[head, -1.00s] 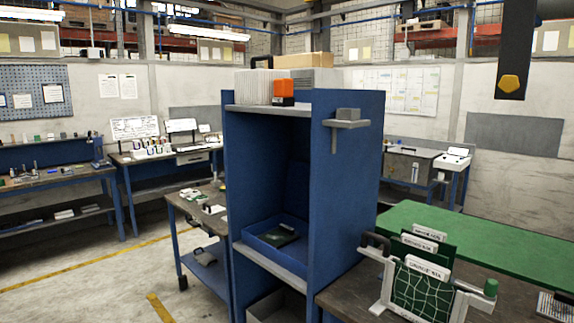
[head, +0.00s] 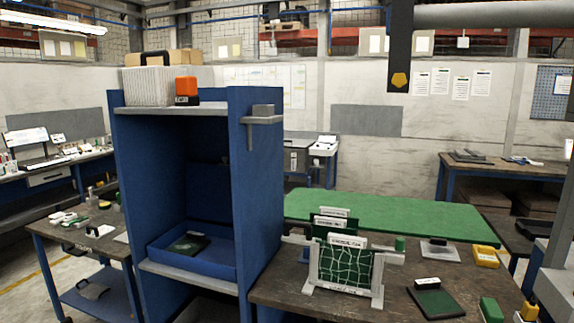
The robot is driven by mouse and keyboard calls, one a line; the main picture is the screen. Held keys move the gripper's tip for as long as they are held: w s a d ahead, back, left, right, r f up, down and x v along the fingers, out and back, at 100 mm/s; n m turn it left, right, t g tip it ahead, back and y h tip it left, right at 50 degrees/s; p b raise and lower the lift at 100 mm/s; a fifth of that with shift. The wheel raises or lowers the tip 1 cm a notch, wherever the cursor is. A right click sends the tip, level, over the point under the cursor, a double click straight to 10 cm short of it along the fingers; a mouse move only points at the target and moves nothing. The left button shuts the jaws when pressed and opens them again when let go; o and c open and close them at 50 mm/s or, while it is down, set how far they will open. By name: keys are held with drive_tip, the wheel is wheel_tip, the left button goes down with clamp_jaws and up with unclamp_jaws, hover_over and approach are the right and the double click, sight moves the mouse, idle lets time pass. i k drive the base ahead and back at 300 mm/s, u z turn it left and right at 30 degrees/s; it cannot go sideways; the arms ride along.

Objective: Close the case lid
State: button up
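A shallow blue case (head: 165,258) sits open on the middle shelf of a tall blue cabinet, in the head view. A dark green board (head: 187,244) lies inside it. A blue panel (head: 207,190) stands upright behind the case and looks like its raised lid. It is in shadow, so its hinge and edges are hard to make out.
The blue cabinet (head: 262,190) walls the case in at both sides; its front is open. A bench to the right holds a board rack (head: 345,268) and a green mat (head: 400,215).

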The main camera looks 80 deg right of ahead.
sight(209, 195)
drive_tip(key=z, duration=2.2)
